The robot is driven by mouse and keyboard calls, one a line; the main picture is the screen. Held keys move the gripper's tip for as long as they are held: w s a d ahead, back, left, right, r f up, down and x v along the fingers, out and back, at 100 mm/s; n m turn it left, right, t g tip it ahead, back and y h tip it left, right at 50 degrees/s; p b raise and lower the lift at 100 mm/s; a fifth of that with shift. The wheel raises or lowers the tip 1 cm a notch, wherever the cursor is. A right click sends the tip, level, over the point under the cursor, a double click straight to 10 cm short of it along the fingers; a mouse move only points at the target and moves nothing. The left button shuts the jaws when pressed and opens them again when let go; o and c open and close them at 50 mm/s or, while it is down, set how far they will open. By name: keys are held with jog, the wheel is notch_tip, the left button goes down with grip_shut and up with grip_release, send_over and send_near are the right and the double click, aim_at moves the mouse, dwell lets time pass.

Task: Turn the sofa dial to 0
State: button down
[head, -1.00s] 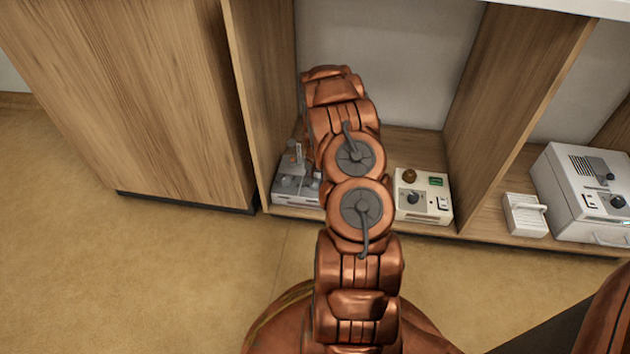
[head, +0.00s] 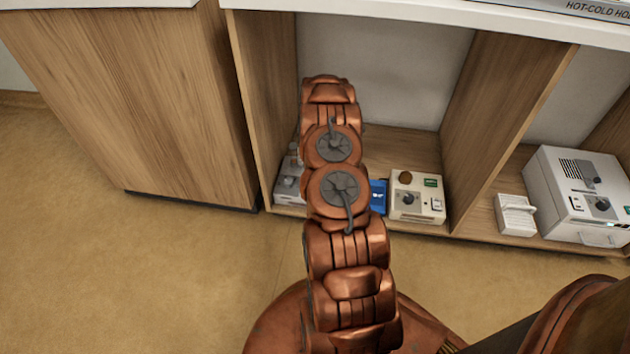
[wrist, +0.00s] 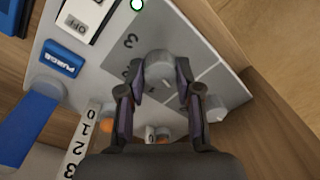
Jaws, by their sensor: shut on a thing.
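In the wrist view my gripper (wrist: 158,92) has its two dark fingers on either side of a round grey dial (wrist: 158,66), shut on it. The dial stands on a grey panel (wrist: 207,72) with printed numbers; a "3" shows beside it. No "sofa" label is readable, and I cannot read where the dial points. In the head view a grey device (head: 287,187) stands low in the left bay, partly behind my arm. My gripper is hidden there.
The panel also has a white OFF switch (wrist: 84,18) and a blue PURGE button (wrist: 62,58); a blue lever (wrist: 30,120) is at left. In the head view a cream box (head: 417,197) with a dial stands at right in the same bay, between wooden dividers.

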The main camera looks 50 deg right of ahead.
jog(key=shift+n, duration=1)
jog(key=c, duration=0.8)
grip_release()
jog(key=r, duration=1.2)
jog(key=shift+d, duration=0.25)
